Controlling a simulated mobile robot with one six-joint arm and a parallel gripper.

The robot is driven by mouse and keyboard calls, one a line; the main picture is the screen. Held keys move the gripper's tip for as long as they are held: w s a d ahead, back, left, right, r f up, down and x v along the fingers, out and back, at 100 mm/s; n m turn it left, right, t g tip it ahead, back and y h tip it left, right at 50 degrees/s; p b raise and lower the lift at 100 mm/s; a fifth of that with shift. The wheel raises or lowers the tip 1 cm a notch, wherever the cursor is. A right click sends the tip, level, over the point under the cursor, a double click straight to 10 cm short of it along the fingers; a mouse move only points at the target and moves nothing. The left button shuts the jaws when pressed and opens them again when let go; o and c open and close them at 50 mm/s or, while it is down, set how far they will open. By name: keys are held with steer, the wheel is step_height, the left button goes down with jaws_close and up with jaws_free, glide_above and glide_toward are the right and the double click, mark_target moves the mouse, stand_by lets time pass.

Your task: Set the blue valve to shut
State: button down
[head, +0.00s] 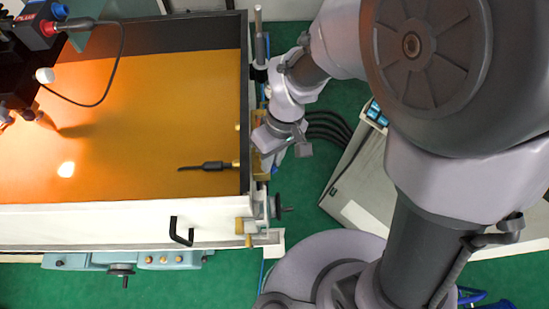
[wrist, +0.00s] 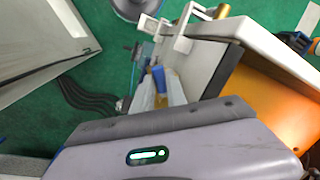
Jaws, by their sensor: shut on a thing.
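The blue valve handle (wrist: 158,78) shows in the wrist view, between the fingers of my gripper (wrist: 160,92). The fingers are shut on it, and only its upper part shows above them. Its exact angle and the valve body are hard to make out. In the head view my gripper (head: 266,144) is at the right outer side of the machine's tank, and the blue handle is hidden there by my wrist and gripper.
The orange-lit tank (head: 150,130) has a dark rim and a white front wall with a black handle (head: 181,231). A black-handled tool (head: 207,166) points into it. Dark hoses (head: 330,128) run to a grey cabinet (head: 358,180) on the right. Green floor lies between.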

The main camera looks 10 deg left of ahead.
steer(key=m+b, duration=0.1)
steer(key=m, duration=0.1)
steer(key=s+a+m+b, duration=0.1)
steer(key=m, duration=0.2)
steer(key=shift+s+a+t+y+b, duration=0.1)
steer(key=shift+a+t+y+b, duration=0.1)
steer(key=shift+t+y+b, duration=0.15)
steer(key=shift+m, duration=0.3)
steer(key=c, duration=1.3)
jaws_free()
steer(key=shift+c, duration=0.2)
